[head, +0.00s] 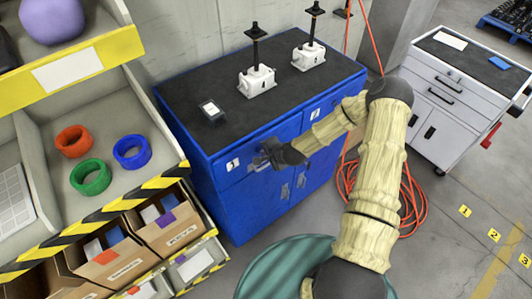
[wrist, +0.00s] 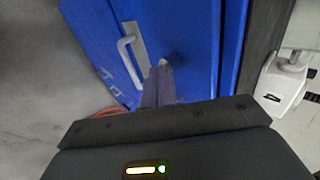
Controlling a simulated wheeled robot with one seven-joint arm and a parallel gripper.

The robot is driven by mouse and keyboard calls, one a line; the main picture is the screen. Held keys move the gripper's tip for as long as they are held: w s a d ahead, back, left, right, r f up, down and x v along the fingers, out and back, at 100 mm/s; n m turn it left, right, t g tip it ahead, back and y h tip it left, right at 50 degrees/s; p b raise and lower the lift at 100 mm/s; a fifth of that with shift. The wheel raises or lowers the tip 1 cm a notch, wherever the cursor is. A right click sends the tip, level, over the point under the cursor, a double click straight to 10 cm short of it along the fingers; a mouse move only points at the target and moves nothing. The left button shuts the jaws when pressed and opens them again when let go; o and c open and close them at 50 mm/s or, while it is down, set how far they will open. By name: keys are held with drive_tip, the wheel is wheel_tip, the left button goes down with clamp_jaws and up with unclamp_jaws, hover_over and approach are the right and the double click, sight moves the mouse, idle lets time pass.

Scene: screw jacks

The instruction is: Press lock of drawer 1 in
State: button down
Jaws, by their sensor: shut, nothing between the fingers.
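The blue cabinet (head: 228,202) stands against the wall. Drawer 1 (head: 226,181), marked by a white label with a 1 (head: 232,164), is at its upper left and looks closed. My gripper (head: 262,158) is at the drawer's front, right of the label, and hides part of it. In the wrist view my gripper (wrist: 160,76) is shut and empty, its fingertips at the blue front beside the grey handle (wrist: 128,50). A small pale metal piece, seemingly the lock (wrist: 165,63), shows at the fingertips. I cannot tell whether they touch it or how far it stands out.
A shelf with rings and boxes (head: 125,240) stands close on the left. An orange hose (head: 412,205) lies coiled at the right.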

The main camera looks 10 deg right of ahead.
drive_tip(key=shift+w, duration=0.1)
drive_tip(key=shift+w+a+r+b, duration=0.1)
drive_tip(key=shift+w+a+b, duration=0.3)
drive_tip(key=shift+w+b, duration=0.25)
drive_tip(key=shift+s+d, duration=0.1)
drive_tip(key=b+v, duration=0.1)
drive_tip(key=v, duration=0.5)
drive_tip(key=s+f+b+v, duration=0.1)
drive_tip(key=v, duration=0.5)
drive_tip(key=shift+s+d+b, duration=0.4)
drive_tip(key=shift+s+d, duration=0.1)
drive_tip(key=shift+d, duration=0.05)
